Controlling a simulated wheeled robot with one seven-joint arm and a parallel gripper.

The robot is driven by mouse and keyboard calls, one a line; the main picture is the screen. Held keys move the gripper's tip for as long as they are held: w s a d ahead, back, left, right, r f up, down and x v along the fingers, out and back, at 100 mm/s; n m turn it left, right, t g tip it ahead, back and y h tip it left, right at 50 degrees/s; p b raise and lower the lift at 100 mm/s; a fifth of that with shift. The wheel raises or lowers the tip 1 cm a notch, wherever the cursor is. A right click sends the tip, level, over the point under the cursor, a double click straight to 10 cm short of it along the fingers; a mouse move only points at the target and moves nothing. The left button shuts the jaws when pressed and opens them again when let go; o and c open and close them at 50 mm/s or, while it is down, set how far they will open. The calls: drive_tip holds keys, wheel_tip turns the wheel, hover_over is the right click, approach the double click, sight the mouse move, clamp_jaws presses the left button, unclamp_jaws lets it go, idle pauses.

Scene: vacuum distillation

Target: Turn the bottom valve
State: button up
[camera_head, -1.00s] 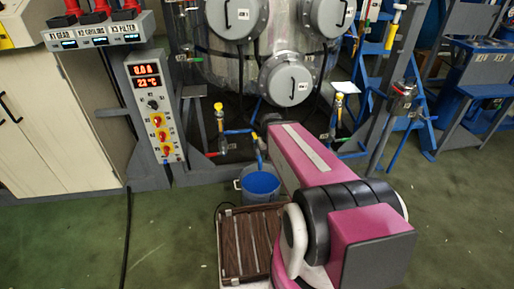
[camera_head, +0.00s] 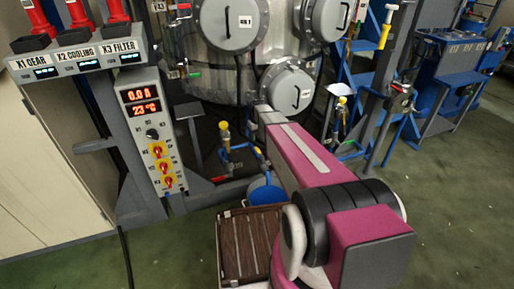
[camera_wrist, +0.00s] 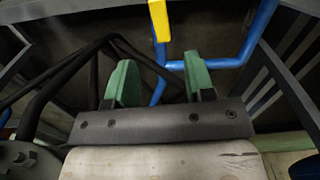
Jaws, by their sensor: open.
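In the wrist view a yellow valve handle (camera_wrist: 159,20) stands at the top centre, with blue pipe (camera_wrist: 228,62) below and to its right. In the head view a yellow-handled valve (camera_head: 224,130) on blue piping sits low, left of my arm. Another yellow-topped valve (camera_head: 342,102) is to its right. I cannot tell which one the wrist view shows. My gripper is hidden in the head view.
A large metal vessel with round grey hatches (camera_head: 287,87) stands behind. A blue-topped bucket (camera_head: 265,190) is beside my arm. A control panel (camera_head: 150,130) with red displays is at left. Black hoses (camera_wrist: 60,75) and grey frame bars (camera_wrist: 290,85) flank my gripper. Green floor is open at right.

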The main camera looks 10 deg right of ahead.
sight(257, 149)
wheel_tip(257, 149, down, 9)
drive_tip(key=shift+r, duration=0.15)
idle(0.4)
clamp_jaws()
